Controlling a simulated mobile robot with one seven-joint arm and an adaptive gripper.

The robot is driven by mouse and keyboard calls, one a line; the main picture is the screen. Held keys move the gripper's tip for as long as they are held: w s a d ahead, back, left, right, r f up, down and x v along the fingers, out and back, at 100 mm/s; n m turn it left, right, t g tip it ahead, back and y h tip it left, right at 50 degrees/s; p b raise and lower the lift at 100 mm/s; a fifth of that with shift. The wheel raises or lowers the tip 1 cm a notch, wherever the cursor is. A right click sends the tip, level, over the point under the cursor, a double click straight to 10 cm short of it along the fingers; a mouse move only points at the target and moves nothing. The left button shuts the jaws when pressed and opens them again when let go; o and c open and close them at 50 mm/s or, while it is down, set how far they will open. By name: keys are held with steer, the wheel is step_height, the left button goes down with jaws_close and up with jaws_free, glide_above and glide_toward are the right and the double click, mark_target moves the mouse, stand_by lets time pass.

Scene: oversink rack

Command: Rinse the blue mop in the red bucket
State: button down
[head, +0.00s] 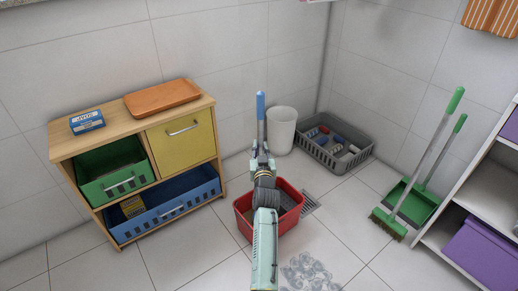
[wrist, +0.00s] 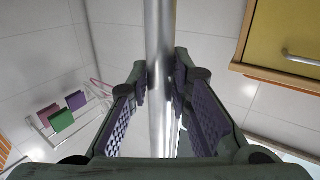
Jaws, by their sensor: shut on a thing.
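The red bucket (head: 291,222) stands on the tiled floor, in the middle of the head view, with my arm passing over it. The mop shows as an upright pole with a blue grip end (head: 260,106) above my gripper (head: 262,160). In the wrist view its bare metal shaft (wrist: 160,45) runs between the two fingers of my gripper (wrist: 160,80), which is shut on it. The mop's lower end is hidden behind my arm, so I cannot tell whether the mop head is inside the bucket.
A wooden cabinet (head: 66,150) with coloured drawers stands to the left. A white bin (head: 282,130) and a grey crate (head: 324,158) are behind the bucket. A green broom (head: 388,222) and dustpan (head: 418,206) are at right, near white shelves (head: 485,208). A wet-looking patch (head: 307,272) lies in front.

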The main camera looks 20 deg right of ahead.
steer(key=shift+s+d+r, duration=0.1)
steer(key=shift+s, duration=0.15)
stand_by(0.4)
steer(key=shift+s+d, duration=0.1)
steer(key=shift+s, duration=0.05)
steer(key=shift+s+d+r, duration=0.35)
steer(key=shift+s, duration=0.3)
steer(key=shift+w+f+b, duration=0.1)
steer(key=shift+b, duration=0.2)
steer(key=shift+w+a+f, duration=0.3)
steer(key=shift+w+f, duration=0.25)
steer(key=shift+w, duration=0.2)
steer(key=shift+w+r, duration=0.1)
